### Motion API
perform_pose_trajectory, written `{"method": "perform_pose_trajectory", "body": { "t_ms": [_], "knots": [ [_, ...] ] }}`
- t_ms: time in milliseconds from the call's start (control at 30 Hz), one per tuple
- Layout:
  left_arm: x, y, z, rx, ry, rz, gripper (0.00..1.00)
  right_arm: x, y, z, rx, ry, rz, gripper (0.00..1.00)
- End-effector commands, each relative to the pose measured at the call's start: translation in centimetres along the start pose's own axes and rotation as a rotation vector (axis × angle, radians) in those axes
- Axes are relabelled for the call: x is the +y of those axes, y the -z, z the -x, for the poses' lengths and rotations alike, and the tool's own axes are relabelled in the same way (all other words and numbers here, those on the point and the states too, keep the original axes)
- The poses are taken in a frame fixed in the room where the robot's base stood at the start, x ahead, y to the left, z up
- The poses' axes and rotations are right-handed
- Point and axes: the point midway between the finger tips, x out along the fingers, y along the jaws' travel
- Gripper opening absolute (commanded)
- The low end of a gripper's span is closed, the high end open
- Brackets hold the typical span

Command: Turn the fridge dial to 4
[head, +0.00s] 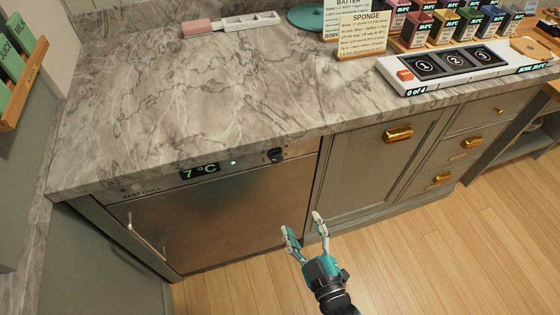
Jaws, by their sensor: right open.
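The fridge (215,225) is a metal-fronted unit under the marble counter. Its panel carries a lit display (200,171) reading 7 °C. The black fridge dial (274,156) sits at the right of the panel, just under the counter edge. The dial's markings are too small to read. My right gripper (304,222) is open and empty, in front of the fridge's lower right corner. It shows below and a little right of the dial, apart from it. My left gripper is not in view.
The marble counter (190,90) overhangs the panel. Cabinets with brass handles (398,134) stand right of the fridge. A numbered tray (455,66), a sponge card (361,34) and several small boxes sit at the back right. The wooden floor (430,240) is clear.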

Motion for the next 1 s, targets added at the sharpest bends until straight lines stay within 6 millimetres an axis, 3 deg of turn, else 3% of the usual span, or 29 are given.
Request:
{"method": "perform_pose_trajectory", "body": {
  "t_ms": [67, 167, 400, 800, 1000],
  "knots": [
    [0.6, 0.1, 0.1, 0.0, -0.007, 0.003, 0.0, 1.0, 1.6, -0.1, 0.031, -0.024, 0.014, 0.59],
    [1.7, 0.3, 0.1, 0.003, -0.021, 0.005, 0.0, 1.4, 2.2, -0.7, 0.045, -0.034, 0.022, 0.59],
    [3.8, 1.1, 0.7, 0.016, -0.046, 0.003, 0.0, 1.6, 2.5, -5.0, 0.048, -0.035, 0.02, 0.59],
    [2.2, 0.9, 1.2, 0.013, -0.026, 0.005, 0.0, 1.7, 2.8, -13.6, 0.045, -0.032, 0.019, 0.59],
    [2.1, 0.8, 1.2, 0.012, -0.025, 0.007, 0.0, 1.8, 2.8, -16.4, 0.043, -0.032, 0.018, 0.59]
  ]
}}
